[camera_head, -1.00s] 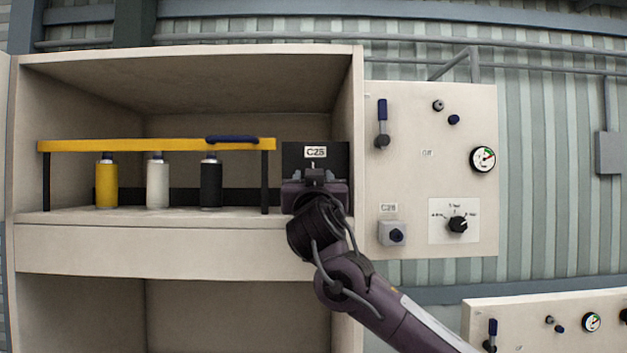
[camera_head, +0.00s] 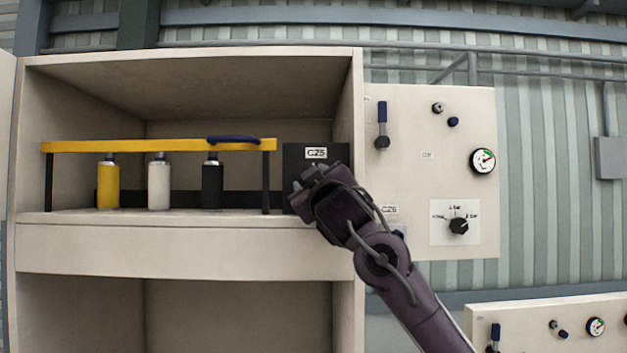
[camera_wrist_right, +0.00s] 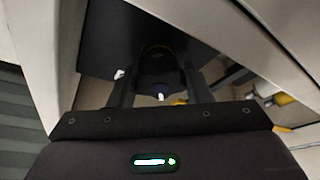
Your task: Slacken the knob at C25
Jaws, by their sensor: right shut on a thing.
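The dark box (camera_head: 334,157) labelled C25 (camera_head: 316,153) stands at the right end of the cabinet shelf. My right gripper (camera_head: 308,180) is in front of its face and hides the knob in the head view. The gripper is rolled, so the box and cabinet edges look slanted in that view. My left gripper is not in view.
A yellow rail (camera_head: 90,146) with a blue handle (camera_head: 233,140) spans yellow, white and black bottles (camera_head: 212,187) left of the box. The cabinet side wall (camera_head: 355,130) is close on the right. Beyond it is a panel (camera_head: 410,190) with a lever, dial and gauge.

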